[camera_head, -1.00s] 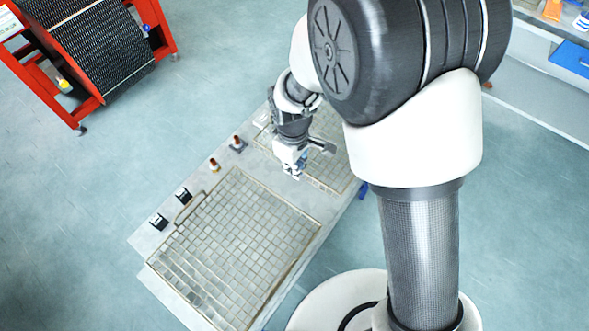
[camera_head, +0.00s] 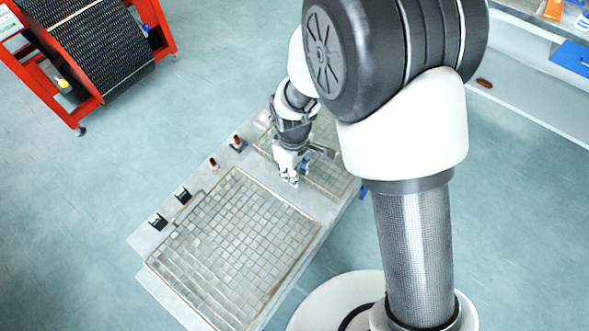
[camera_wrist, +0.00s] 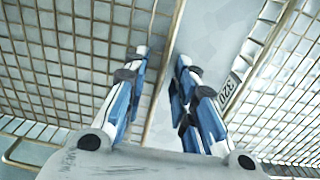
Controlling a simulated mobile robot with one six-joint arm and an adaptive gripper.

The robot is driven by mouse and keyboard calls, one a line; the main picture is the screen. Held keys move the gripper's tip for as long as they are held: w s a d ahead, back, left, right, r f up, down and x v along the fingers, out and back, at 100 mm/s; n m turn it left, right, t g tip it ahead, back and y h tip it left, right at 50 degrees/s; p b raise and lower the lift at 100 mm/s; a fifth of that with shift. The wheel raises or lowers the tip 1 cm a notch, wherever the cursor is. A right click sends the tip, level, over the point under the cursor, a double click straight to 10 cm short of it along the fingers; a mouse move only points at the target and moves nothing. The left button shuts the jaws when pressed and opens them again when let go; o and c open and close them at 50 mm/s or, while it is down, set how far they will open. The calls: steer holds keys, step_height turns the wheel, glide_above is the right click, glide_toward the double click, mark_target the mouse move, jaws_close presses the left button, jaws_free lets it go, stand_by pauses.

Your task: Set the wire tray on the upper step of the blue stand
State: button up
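Two wire trays lie flat on a pale table in the head view: a large wire tray (camera_head: 235,235) at the front left and another wire tray (camera_head: 325,175) behind it, partly covered by my arm. My gripper (camera_head: 290,182) points down near the gap between them, beside the far corner of the large tray. In the wrist view, my gripper (camera_wrist: 162,57) has its blue-and-white fingers apart. A tray's rim wire (camera_wrist: 166,70) runs through the gap between them in the picture. I cannot tell its height relative to the fingertips. I cannot make out the blue stand.
Two black blocks (camera_head: 182,195) and two brown-topped pieces (camera_head: 237,142) line the table's left edge. A label reading 320 (camera_wrist: 230,92) lies on the strip between the meshes. A red rack (camera_head: 75,60) stands far left. A bench with a blue item (camera_head: 572,57) is far right.

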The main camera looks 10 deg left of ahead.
steer(key=shift+r, duration=0.1)
step_height(320, 180, up, 12)
steer(key=p, duration=0.3)
steer(key=d+r+m+t, duration=0.1)
steer(key=d+r+m, duration=0.2)
steer(key=d+r, duration=0.45)
steer(key=s+d+r+m+t, duration=0.1)
steer(key=s+d+r+m, duration=0.4)
steer(key=s+d, duration=0.2)
steer(key=s+d+r+m+t, duration=0.2)
steer(key=s+d+r+m, duration=0.3)
steer(key=s+d, duration=0.2)
steer(key=shift+s+d, duration=0.4)
steer(key=shift+d, duration=0.75)
steer(key=shift+f, duration=0.1)
step_height(320, 180, down, 9)
steer(key=b, duration=0.9)
